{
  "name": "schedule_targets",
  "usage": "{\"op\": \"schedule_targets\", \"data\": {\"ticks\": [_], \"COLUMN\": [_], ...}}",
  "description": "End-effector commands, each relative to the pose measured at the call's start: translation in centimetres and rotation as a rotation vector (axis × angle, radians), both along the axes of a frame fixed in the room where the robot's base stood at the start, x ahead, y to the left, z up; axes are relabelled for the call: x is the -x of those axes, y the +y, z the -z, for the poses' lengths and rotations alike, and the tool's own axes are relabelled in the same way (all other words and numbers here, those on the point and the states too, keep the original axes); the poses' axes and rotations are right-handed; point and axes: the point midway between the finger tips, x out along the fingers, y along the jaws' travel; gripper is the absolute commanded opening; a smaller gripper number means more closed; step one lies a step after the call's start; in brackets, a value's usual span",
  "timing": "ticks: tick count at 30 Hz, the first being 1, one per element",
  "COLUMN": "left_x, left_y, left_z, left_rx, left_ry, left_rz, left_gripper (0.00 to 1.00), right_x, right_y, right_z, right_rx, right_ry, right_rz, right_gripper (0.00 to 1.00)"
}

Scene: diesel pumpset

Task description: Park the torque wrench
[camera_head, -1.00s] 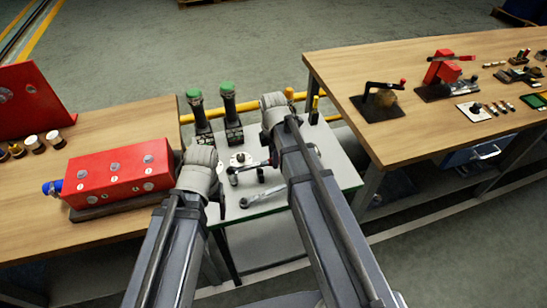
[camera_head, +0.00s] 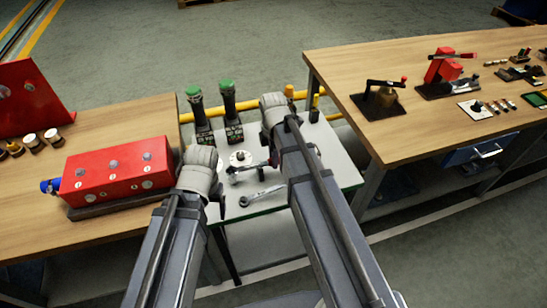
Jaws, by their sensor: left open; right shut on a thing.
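The torque wrench (camera_head: 248,169), a slim dark tool with a round head at its left end, is over the small white table (camera_head: 345,172). Its right end runs to my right gripper (camera_head: 274,158), which is shut on it; the jaws are mostly hidden behind my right arm. I cannot tell whether the wrench touches the tabletop. My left gripper (camera_head: 217,196) is open and empty at the table's left edge.
Two green-topped dark posts (camera_head: 228,100) stand at the table's back, before a yellow rail (camera_head: 300,95). A red block (camera_head: 118,172) is on the left workbench (camera_head: 110,118). The right workbench (camera_head: 350,60) carries a black crank device (camera_head: 378,100) and a red one (camera_head: 440,70).

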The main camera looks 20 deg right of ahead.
Motion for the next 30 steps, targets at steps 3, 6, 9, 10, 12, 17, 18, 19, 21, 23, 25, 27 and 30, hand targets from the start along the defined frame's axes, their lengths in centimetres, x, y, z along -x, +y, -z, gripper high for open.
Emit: {"op": "schedule_targets", "data": {"ticks": [3, 6, 9, 10, 12, 17, 18, 19, 21, 23, 25, 27, 30], "left_x": [0.00, 0.00, 0.00, 0.00, 0.00, 0.00, 0.00, 0.00, 0.00, 0.00, 0.00, 0.00, 0.00], "left_y": [0.00, 0.00, 0.00, 0.00, 0.00, 0.01, 0.00, 0.00, 0.00, 0.00, 0.01, 0.00, 0.00], "left_z": [0.29, 0.47, 0.64, 0.70, 0.83, 1.11, 1.05, 1.01, 1.01, 1.01, 1.01, 1.02, 1.02], "left_rx": [0.000, 0.000, 0.000, 0.000, 0.000, 0.000, 0.000, 0.000, 0.000, 0.000, 0.000, 0.000, 0.000], "left_ry": [0.000, 0.000, 0.000, 0.000, 0.000, 0.000, 0.000, 0.000, 0.000, 0.000, 0.000, 0.000, 0.000], "left_rz": [0.000, 0.000, 0.000, 0.000, 0.000, 0.000, 0.000, 0.000, 0.000, 0.000, 0.000, 0.000, 0.000], "left_gripper": [0.80, 0.80, 0.80, 0.80, 0.80, 0.80, 0.80, 0.80, 0.80, 0.80, 0.80, 0.80, 0.80], "right_x": [0.00, 0.00, 0.00, 0.00, 0.00, 0.00, 0.00, 0.00, 0.00, 0.00, 0.00, 0.00, 0.00], "right_y": [0.00, 0.00, 0.00, 0.00, 0.00, -0.01, -0.01, -0.01, 0.00, 0.00, 0.00, 0.00, 0.00], "right_z": [0.29, 0.47, 0.65, 0.70, 0.82, 1.11, 1.04, 1.01, 1.01, 1.01, 1.01, 1.01, 1.02], "right_rx": [0.000, 0.000, 0.000, 0.000, 0.000, 0.000, 0.000, 0.000, 0.000, 0.000, 0.000, 0.000, 0.000], "right_ry": [0.000, 0.000, 0.000, 0.000, 0.000, 0.000, 0.000, 0.000, 0.000, 0.000, 0.000, 0.000, 0.000], "right_rz": [0.000, 0.000, 0.000, 0.000, 0.000, 0.000, 0.000, 0.000, 0.000, 0.000, 0.000, 0.000, 0.000], "right_gripper": [0.00, 0.00, 0.00, 0.00, 0.00, 0.00, 0.36, 0.39, 0.47, 0.54, 0.62, 0.68, 0.68]}}
